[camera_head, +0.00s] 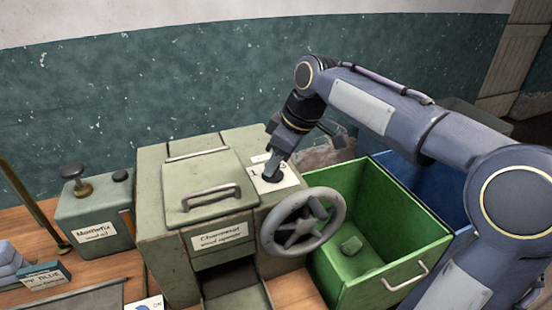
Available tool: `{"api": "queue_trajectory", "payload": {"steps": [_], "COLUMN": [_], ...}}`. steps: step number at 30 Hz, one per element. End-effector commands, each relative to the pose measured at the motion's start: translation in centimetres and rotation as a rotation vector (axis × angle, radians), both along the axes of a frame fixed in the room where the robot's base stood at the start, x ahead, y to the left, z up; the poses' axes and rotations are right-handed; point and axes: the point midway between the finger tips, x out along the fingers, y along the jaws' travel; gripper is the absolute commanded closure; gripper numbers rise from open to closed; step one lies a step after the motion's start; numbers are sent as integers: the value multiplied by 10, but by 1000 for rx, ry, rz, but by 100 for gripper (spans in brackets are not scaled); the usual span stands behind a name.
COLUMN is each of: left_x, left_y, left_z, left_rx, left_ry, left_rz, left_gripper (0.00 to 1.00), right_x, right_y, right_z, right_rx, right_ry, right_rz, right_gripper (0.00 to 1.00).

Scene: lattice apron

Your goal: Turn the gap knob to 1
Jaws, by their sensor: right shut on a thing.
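The gap knob (272,175) is a small dark knob on a white label plate (284,183) on top of the grey-green wool opener machine (166,240), at its right side. A "1" shows on the plate to the left of the knob; other marks are partly covered. My right gripper (272,160) reaches down from above and is shut on the knob, hiding much of it. Where the knob points cannot be made out. My left gripper is not in view.
A grey handwheel (303,222) sticks out at the machine's front right. A green bin (395,228) with a green lump (352,244) stands to the right, a blue bin (425,190) behind it. A Mottlefix can (92,222) stands left on the wooden table (75,268).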

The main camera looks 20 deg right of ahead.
Motion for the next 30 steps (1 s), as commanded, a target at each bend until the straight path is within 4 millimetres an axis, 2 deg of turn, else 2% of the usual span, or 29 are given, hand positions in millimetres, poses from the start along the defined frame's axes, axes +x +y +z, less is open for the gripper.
{"api": "queue_trajectory", "payload": {"steps": [8,21,30], "left_x": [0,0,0], "left_y": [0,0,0], "left_z": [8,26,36], "left_rx": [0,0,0], "left_ry": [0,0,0], "left_rz": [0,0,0], "left_gripper": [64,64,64], "right_x": [1,4,6], "right_y": [-1,-3,-3], "right_z": [1,2,1], "right_rx": [0,2,1], "right_ry": [3,2,0], "right_rz": [133,501,690], "right_gripper": [92,92,92]}}
